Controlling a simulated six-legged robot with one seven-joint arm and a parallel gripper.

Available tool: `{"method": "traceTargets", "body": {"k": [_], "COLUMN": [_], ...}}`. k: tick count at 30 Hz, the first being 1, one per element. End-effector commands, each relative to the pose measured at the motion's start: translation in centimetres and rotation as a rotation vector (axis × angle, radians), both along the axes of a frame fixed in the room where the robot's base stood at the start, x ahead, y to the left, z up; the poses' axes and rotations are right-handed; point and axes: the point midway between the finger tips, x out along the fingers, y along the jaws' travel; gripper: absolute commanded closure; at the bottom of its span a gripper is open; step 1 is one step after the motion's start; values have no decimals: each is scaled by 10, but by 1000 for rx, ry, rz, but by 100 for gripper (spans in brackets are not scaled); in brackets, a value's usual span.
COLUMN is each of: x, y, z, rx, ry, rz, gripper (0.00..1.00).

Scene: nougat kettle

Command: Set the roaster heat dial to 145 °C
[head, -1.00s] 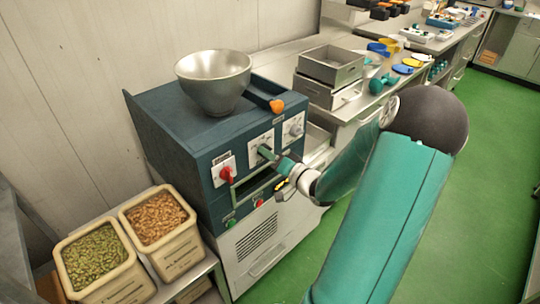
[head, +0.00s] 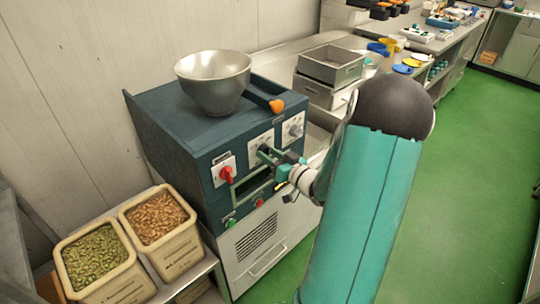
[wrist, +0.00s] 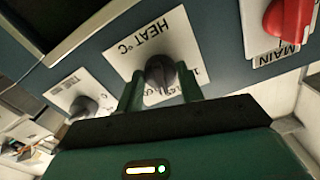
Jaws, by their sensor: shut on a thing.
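The roaster (head: 180,135) is a dark blue box with a steel bowl on top. Its heat dial is a grey knob (wrist: 160,72) on a white plate marked HEAT °C (wrist: 150,40), upside down in the wrist view. My gripper (wrist: 160,92) is shut on the heat dial, with one green finger on each side of the knob. In the head view my gripper (head: 264,153) reaches the middle plate on the roaster front. The fingers and palm cover part of the scale, so the dial's setting cannot be read.
A red MAIN switch (wrist: 288,18) is beside the heat plate, and another grey knob (wrist: 84,106) is on the other side. Green (head: 231,222) and red (head: 260,203) buttons are below. Two bins of nuts (head: 160,217) stand at the left.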

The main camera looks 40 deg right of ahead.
Motion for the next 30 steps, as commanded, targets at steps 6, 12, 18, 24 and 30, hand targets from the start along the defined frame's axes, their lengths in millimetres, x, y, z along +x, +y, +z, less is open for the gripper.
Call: {"method": "traceTargets", "body": {"k": [6, 12, 18, 24, 30], "x": [0, 0, 0, 0, 0], "y": [0, 0, -1, -1, -1], "z": [1, 1, 1, 1, 1], "rx": [-147, -230, -263, -267, -267], "ry": [-7, -8, -9, -9, -9], "rz": [1, 1, 0, -1, -1], "gripper": [86, 86, 86, 86, 59]}}
